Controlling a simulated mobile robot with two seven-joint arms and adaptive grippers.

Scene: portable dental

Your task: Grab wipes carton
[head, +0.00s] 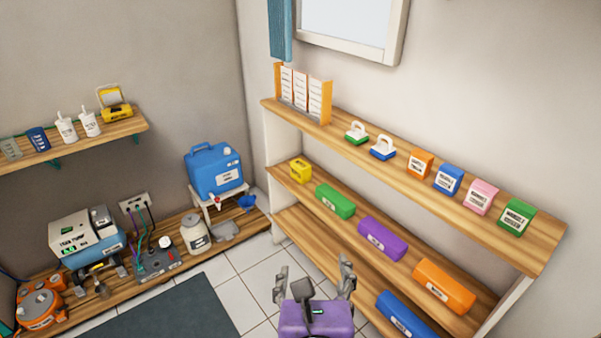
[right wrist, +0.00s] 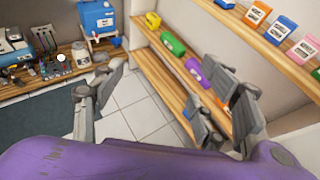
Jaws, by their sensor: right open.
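Several small cartons stand in a row on the right end of the top shelf: an orange one (head: 420,163), a blue one (head: 447,179), a pink one (head: 481,197) and a green one (head: 516,217). Their labels are too small to read, so I cannot tell which is the wipes carton. In the right wrist view, the orange (right wrist: 257,13), blue (right wrist: 280,29) and pink (right wrist: 303,49) cartons show at the upper right. My right gripper (head: 314,283) is open and empty, in front of the shelves and apart from the cartons. My left gripper is not in view.
The wooden shelf unit (head: 400,180) also holds white-handled items, a file rack (head: 303,92) and coloured rolls, including a purple one (head: 382,238). A blue water container (head: 214,170) stands in the corner. Tiled floor (head: 250,290) is free before the shelves.

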